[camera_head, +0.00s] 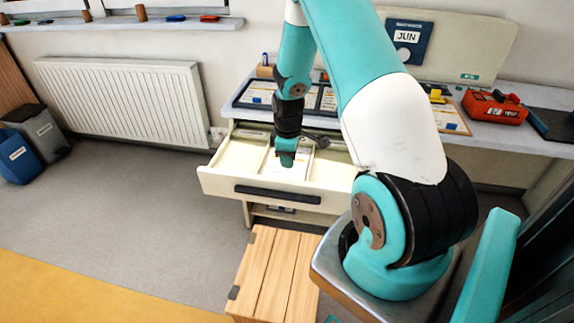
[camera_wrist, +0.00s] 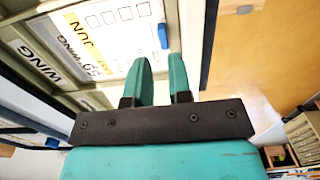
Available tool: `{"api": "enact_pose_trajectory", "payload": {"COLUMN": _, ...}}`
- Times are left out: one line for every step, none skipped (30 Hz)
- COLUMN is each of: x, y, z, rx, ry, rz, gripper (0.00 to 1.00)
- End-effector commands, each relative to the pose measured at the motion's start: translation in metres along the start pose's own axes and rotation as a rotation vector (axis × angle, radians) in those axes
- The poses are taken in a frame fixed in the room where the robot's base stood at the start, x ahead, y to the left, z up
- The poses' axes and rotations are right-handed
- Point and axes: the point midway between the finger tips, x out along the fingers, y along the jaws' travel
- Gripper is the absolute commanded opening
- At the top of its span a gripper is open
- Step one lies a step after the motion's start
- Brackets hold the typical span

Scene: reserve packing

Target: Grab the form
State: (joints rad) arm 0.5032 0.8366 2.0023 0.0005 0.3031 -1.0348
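A white form (camera_wrist: 125,40) with checkboxes and a yellow strip reading "JUN" lies in the open drawer (camera_wrist: 192,40) in the wrist view. In the head view, white paper (camera_head: 300,164) lies in a middle compartment of the drawer (camera_head: 225,182), partly hidden by my gripper. My gripper (camera_head: 287,158) points down over this compartment. In the wrist view my gripper's two teal fingers (camera_wrist: 161,58) stand a narrow gap apart with nothing seen between them. The form lies beyond and left of the fingertips there. I cannot tell the height of the fingertips above it.
More printed sheets (camera_head: 258,93) lie on the desk (camera_head: 545,143) above the drawer. A red toolbox (camera_head: 492,108) stands at the desk's right. A slatted wooden box (camera_head: 275,270) stands in front of the drawer. Blue and grey bins (camera_head: 40,135) stand far left; the floor between is clear.

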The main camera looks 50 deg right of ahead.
Motion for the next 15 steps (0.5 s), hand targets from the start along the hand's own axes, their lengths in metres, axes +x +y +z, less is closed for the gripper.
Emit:
{"api": "enact_pose_trajectory", "payload": {"x": 0.009, "y": -0.001, "z": 0.0, "rx": 0.0, "ry": -0.002, "rz": -0.004, "gripper": 0.19}}
{"api": "enact_pose_trajectory", "payload": {"x": 0.013, "y": 0.0, "z": 0.0, "rx": 0.0, "ry": -0.001, "rz": -0.002, "gripper": 0.19}}
{"api": "enact_pose_trajectory", "payload": {"x": 0.017, "y": 0.0, "z": -0.001, "rx": 0.0, "ry": -0.001, "rz": -0.002, "gripper": 0.19}}
{"api": "enact_pose_trajectory", "payload": {"x": 0.019, "y": 0.0, "z": -0.001, "rx": -0.001, "ry": 0.0, "rz": -0.001, "gripper": 0.19}}
{"api": "enact_pose_trajectory", "payload": {"x": 0.021, "y": 0.0, "z": -0.001, "rx": -0.001, "ry": 0.0, "rz": -0.001, "gripper": 0.19}}
{"api": "enact_pose_trajectory", "payload": {"x": 0.023, "y": 0.0, "z": -0.001, "rx": -0.001, "ry": 0.0, "rz": 0.0, "gripper": 0.19}}
{"api": "enact_pose_trajectory", "payload": {"x": 0.025, "y": 0.0, "z": -0.001, "rx": -0.001, "ry": 0.0, "rz": 0.0, "gripper": 0.19}}
{"api": "enact_pose_trajectory", "payload": {"x": 0.027, "y": -0.001, "z": -0.001, "rx": -0.001, "ry": 0.0, "rz": -0.001, "gripper": 0.19}}
{"api": "enact_pose_trajectory", "payload": {"x": 0.03, "y": -0.001, "z": -0.002, "rx": -0.001, "ry": 0.0, "rz": -0.001, "gripper": 0.19}}
{"api": "enact_pose_trajectory", "payload": {"x": 0.033, "y": -0.001, "z": -0.002, "rx": -0.001, "ry": -0.001, "rz": -0.002, "gripper": 0.19}}
{"api": "enact_pose_trajectory", "payload": {"x": 0.038, "y": -0.002, "z": -0.003, "rx": -0.002, "ry": -0.001, "rz": -0.003, "gripper": 0.19}}
{"api": "enact_pose_trajectory", "payload": {"x": 0.044, "y": -0.002, "z": -0.004, "rx": -0.002, "ry": -0.001, "rz": -0.003, "gripper": 0.19}}
{"api": "enact_pose_trajectory", "payload": {"x": 0.049, "y": -0.002, "z": -0.005, "rx": -0.002, "ry": -0.001, "rz": -0.003, "gripper": 0.19}}
{"api": "enact_pose_trajectory", "payload": {"x": 0.053, "y": -0.002, "z": -0.005, "rx": -0.002, "ry": -0.001, "rz": -0.003, "gripper": 0.19}}
{"api": "enact_pose_trajectory", "payload": {"x": 0.06, "y": -0.002, "z": -0.006, "rx": -0.001, "ry": -0.001, "rz": -0.003, "gripper": 0.19}}
